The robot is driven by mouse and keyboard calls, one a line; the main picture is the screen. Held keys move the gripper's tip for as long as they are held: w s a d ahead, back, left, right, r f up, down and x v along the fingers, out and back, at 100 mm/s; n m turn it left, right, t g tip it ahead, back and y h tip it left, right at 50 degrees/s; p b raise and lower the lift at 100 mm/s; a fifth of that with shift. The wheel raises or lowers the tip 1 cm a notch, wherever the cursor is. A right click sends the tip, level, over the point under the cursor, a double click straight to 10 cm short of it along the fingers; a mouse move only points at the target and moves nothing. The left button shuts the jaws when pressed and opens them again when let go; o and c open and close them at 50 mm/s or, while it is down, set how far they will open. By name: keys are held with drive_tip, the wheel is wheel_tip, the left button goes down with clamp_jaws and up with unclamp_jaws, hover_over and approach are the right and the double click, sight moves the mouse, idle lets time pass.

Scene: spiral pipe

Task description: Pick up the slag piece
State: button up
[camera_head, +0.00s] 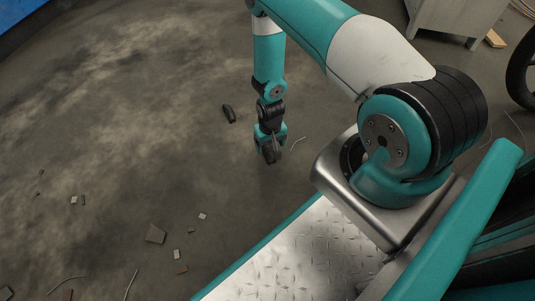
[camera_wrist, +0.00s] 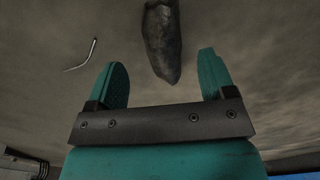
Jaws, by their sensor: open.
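The slag piece (camera_head: 229,113) is a dark, elongated lump on the grey floor, just left of my gripper (camera_head: 270,157) in the head view. In the wrist view the slag piece (camera_wrist: 162,42) hangs in from the top edge, rough and dark grey, its narrow end pointing toward my gripper (camera_wrist: 163,75). I cannot tell the exact height of my gripper above the floor.
A thin bent wire (camera_wrist: 82,56) lies left of the slag in the wrist view. Small chips and a grey flat fragment (camera_head: 155,234) lie scattered at the lower left. A cabinet (camera_head: 458,18) and a black wheel (camera_head: 522,65) stand at the upper right. Floor around the slag is mostly clear.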

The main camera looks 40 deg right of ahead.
sight(269, 149)
wheel_tip(269, 149, down, 4)
drive_tip(key=b, duration=0.2)
drive_tip(key=shift+w+a+f+b, duration=0.1)
drive_tip(key=shift+w+b, duration=0.05)
drive_tip(key=shift+b, duration=0.25)
drive_tip(key=c, duration=1)
